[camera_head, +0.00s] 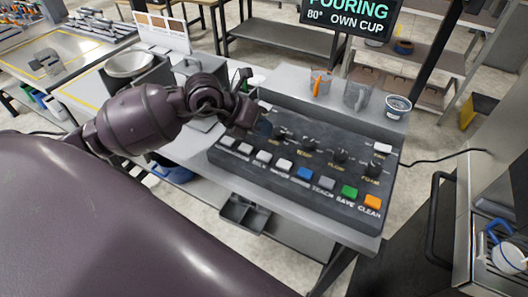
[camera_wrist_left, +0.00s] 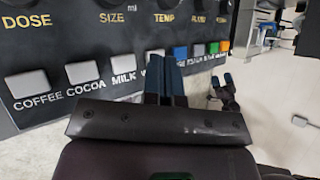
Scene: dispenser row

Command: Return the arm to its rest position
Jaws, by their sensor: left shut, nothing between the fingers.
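My left arm (camera_head: 150,118) comes in from the left and reaches over the dark control panel (camera_head: 222,157). My left gripper (camera_head: 264,127) is by the panel's left knobs, in front of part of the panel. In the left wrist view its two dark blue fingers (camera_wrist_left: 166,78) are together with nothing between them, in front of the button row. I cannot tell whether they touch the panel. What looks like my right gripper (camera_wrist_left: 222,80) shows small in the left wrist view, its two blue-tipped fingers apart. It is not in the head view.
The panel has several knobs and buttons, including a blue button (camera_head: 305,173), a green button (camera_head: 349,192) and an orange button (camera_head: 373,202). Cups, including a white-and-blue cup (camera_head: 397,107), stand behind it. A metal bowl (camera_head: 130,64) stands left, beyond my arm.

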